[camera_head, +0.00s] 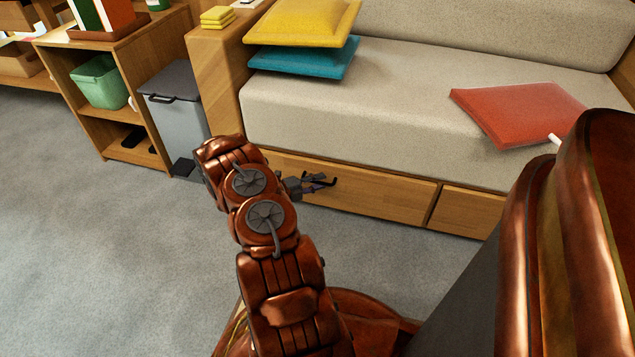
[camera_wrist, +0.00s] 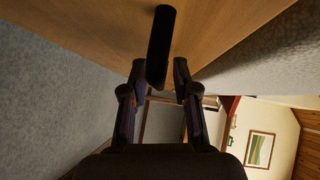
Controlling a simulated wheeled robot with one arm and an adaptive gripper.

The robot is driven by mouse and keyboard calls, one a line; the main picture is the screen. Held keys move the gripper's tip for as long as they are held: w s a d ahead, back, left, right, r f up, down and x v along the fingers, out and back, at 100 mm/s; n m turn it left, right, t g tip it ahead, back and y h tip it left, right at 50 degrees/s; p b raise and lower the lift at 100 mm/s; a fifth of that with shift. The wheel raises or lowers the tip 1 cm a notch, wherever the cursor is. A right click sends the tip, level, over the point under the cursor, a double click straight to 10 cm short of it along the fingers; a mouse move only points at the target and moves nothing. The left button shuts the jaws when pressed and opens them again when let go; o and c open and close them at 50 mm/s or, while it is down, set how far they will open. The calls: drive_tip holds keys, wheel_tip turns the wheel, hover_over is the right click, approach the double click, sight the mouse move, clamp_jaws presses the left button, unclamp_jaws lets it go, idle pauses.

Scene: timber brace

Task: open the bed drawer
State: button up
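The bed drawer (camera_head: 385,197) is a wide wooden front low under the grey seat, and it looks flush with the bed base. A dark bar handle (camera_head: 333,182) is near its left part. My gripper (camera_head: 318,183) is at the handle, in front of the drawer. In the wrist view, the black handle (camera_wrist: 160,45) sticks out from the wood, with its near end between or just ahead of my two fingertips. The fingers are apart, with a gap visible beside the handle. Whether either finger touches it I cannot tell.
A second drawer front (camera_head: 467,212) is to the right. A grey pedal bin (camera_head: 175,105) and a wooden shelf (camera_head: 125,65) stand left of the bed. Yellow (camera_head: 305,20), teal (camera_head: 310,62) and red (camera_head: 515,112) cushions lie on the seat. The carpet (camera_head: 90,240) before the drawer is clear.

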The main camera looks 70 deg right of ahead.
clamp_jaws()
drive_tip(key=shift+r, duration=0.1)
idle(0.3)
